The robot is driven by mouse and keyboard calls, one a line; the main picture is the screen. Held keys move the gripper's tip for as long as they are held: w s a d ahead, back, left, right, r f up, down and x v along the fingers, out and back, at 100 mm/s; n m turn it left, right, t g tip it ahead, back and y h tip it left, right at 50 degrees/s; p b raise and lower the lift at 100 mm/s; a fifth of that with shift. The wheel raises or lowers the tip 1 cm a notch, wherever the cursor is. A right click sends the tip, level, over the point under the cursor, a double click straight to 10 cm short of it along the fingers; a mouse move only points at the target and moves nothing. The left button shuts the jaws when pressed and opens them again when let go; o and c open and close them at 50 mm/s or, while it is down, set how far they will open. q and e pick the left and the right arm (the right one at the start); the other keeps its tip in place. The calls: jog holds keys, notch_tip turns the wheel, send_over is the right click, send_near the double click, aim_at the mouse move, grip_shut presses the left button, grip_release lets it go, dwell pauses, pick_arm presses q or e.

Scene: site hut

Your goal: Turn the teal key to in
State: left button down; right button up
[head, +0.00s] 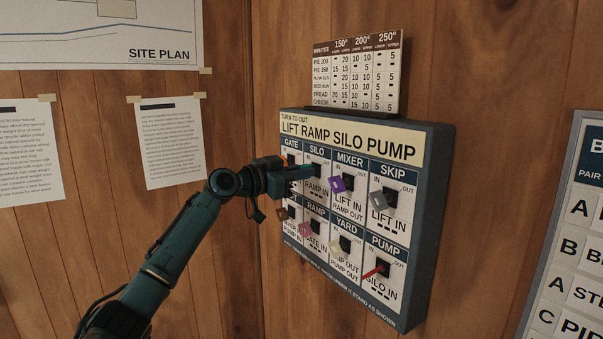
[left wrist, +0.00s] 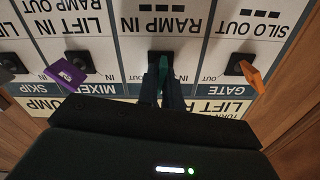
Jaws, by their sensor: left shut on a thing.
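The teal key (left wrist: 163,67) sits in the SILO switch, in the upper row of the key panel (head: 437,190) on the wall. My left gripper (head: 304,173) reaches it from the left in the head view, and its fingers (left wrist: 161,88) are shut on the key in the left wrist view. The key looks roughly upright in that upside-down view. The gripper hides the IN and OUT marks of the SILO switch, so I cannot tell which one the key points to. In the head view the gripper covers the key. My right gripper is not in view.
Close by are the orange GATE key (left wrist: 252,76) and the purple MIXER key (left wrist: 70,74). The grey SKIP key (head: 377,201) is farther right. Below are the pink RAMP key (head: 306,228), cream YARD key (head: 345,243) and red PUMP key (head: 375,271). A chart (head: 357,75) stands above the panel.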

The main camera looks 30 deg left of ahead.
pick_arm(q)
jog(key=n, duration=0.3)
jog(key=shift+n+p, duration=0.4)
jog(key=n+p, duration=0.1)
jog(key=n, duration=0.2)
jog(key=shift+a, duration=0.1)
jog(key=shift+n+p, duration=0.55)
jog(key=shift+n, duration=1.35)
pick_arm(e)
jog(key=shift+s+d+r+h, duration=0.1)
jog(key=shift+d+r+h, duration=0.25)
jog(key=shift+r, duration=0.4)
pick_arm(q)
jog(key=shift+f, duration=0.1)
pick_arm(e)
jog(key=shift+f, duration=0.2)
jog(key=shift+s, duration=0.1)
pick_arm(q)
jog(key=c, duration=1.8)
grip_release()
jog(key=shift+o, duration=1.2)
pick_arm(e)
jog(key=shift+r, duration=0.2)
